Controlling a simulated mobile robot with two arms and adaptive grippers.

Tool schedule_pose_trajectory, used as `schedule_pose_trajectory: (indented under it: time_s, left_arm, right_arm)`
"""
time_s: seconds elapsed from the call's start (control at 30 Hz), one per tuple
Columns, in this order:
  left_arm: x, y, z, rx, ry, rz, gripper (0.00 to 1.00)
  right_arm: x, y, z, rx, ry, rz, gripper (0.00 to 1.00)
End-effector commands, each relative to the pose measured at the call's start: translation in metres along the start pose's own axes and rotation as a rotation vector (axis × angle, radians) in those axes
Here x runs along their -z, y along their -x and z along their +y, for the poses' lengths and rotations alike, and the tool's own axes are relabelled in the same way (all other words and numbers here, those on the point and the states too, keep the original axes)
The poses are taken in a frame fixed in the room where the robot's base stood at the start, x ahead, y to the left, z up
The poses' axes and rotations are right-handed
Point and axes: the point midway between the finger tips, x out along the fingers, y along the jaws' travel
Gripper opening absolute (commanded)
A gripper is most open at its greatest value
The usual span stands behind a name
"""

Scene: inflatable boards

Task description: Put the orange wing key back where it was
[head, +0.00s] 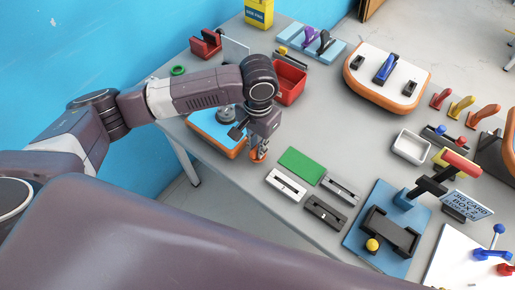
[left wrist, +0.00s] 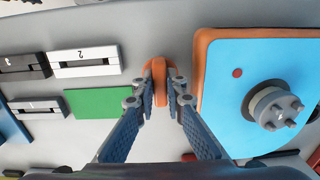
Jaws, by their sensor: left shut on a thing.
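My left gripper (head: 261,146) points down near the front edge of the table. It is shut on the orange wing key (head: 257,155), which also shows between the fingertips in the left wrist view (left wrist: 160,82). Whether the key touches the table top is hard to tell. Beside it lies a blue inflatable board with an orange rim (head: 237,153), which shows larger in the left wrist view (left wrist: 222,75). My right gripper is not in view.
A green mat (head: 302,165) lies right of the gripper, with white (head: 286,185) and grey (head: 325,212) slotted plates in front. A red bin (head: 290,82) stands behind. A blue stand (head: 365,240) is at the front right. Bare table separates the key from the mat.

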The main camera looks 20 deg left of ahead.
Motion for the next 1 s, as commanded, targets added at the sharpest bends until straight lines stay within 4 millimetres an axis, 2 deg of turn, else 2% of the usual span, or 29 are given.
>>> schedule_pose_trajectory:
  time_s: [0.13, 0.33, 0.5, 0.53, 0.67, 1.0]
  left_arm:
    - [0.000, -0.015, 0.001, 0.000, -0.002, 0.000, 0.00]
    - [0.000, -0.016, 0.000, 0.000, -0.002, 0.001, 0.00]
    - [0.000, -0.018, 0.001, 0.000, -0.001, 0.000, 0.00]
    - [0.000, -0.019, 0.000, 0.000, -0.001, 0.001, 0.13]
    - [0.000, -0.019, 0.000, 0.000, -0.001, 0.001, 0.27]
    - [0.000, -0.016, 0.000, 0.000, -0.002, 0.002, 0.28]
  right_arm:
    - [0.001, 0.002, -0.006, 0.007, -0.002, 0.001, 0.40]
    - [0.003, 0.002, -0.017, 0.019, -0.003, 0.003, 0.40]
    - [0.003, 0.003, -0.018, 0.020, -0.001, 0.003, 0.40]
    - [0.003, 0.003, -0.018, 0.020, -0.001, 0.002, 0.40]
    - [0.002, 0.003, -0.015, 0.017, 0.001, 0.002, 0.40]
    - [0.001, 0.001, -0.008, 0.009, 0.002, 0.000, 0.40]
